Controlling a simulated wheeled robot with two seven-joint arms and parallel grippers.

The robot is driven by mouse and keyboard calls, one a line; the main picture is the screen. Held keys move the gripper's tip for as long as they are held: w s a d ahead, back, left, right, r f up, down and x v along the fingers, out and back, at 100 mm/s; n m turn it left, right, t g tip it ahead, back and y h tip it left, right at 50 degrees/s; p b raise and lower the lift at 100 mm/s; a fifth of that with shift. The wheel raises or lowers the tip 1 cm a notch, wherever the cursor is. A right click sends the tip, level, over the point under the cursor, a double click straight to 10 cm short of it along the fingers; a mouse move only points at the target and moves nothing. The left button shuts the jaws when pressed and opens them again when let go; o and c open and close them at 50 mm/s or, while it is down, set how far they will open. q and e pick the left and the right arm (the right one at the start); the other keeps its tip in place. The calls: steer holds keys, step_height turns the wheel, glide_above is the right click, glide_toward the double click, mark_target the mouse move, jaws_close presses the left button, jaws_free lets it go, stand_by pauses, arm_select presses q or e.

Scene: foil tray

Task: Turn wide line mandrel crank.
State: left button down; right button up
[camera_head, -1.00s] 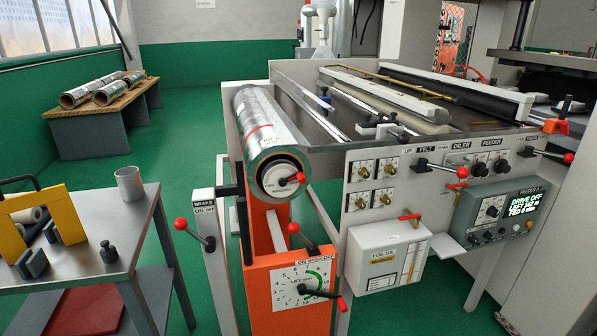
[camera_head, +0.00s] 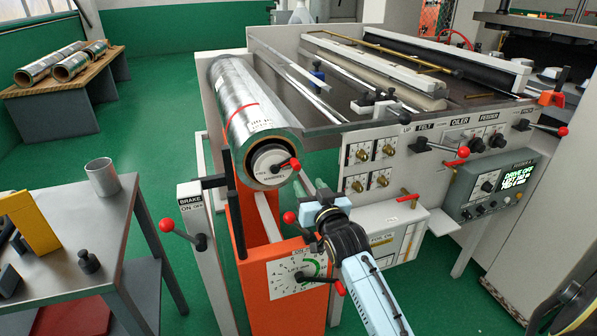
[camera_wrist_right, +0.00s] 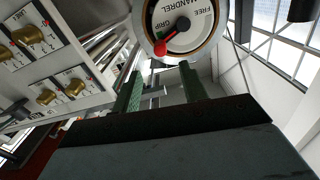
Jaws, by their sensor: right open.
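The mandrel crank (camera_head: 288,164) is a short dark lever with a red knob on the round white end face (camera_head: 268,160) of the foil roll. In the right wrist view the crank (camera_wrist_right: 172,37) points toward the GRIP label, with FREE on the other side. My right gripper (camera_head: 312,190) is just below and right of the roll's end, pointing up toward it. Its green fingers (camera_wrist_right: 160,88) are apart with nothing between them. The red knob appears beyond the fingertips, apart from them. My left gripper is in neither current view.
An orange stand (camera_head: 255,215) with a dial and red-knobbed levers is below the roll. A brake lever (camera_head: 182,232) stands at left. The machine panel (camera_head: 380,165) and white box (camera_head: 410,235) are at right. A grey table (camera_head: 95,215) stands at left.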

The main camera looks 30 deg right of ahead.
mark_target(297, 168)
steer(key=b+x, duration=0.1)
steer(key=x, duration=0.6)
steer(key=shift+w, duration=0.25)
steer(key=shift+w+d, duration=0.15)
steer(key=shift+w, duration=0.35)
arm_select(q)
steer(key=shift+w+a+f, duration=0.3)
steer(key=shift+w+a, duration=0.15)
steer(key=shift+a, duration=0.15)
steer(key=shift+w+a+f, duration=0.3)
steer(key=shift+w+a, duration=0.1)
steer(key=shift+a, duration=0.15)
arm_select(e)
steer(key=shift+c, duration=0.2)
jaws_close()
arm_select(q)
steer(key=shift+s+d, duration=0.15)
steer(key=shift+s, duration=0.05)
steer(key=shift+r, duration=0.15)
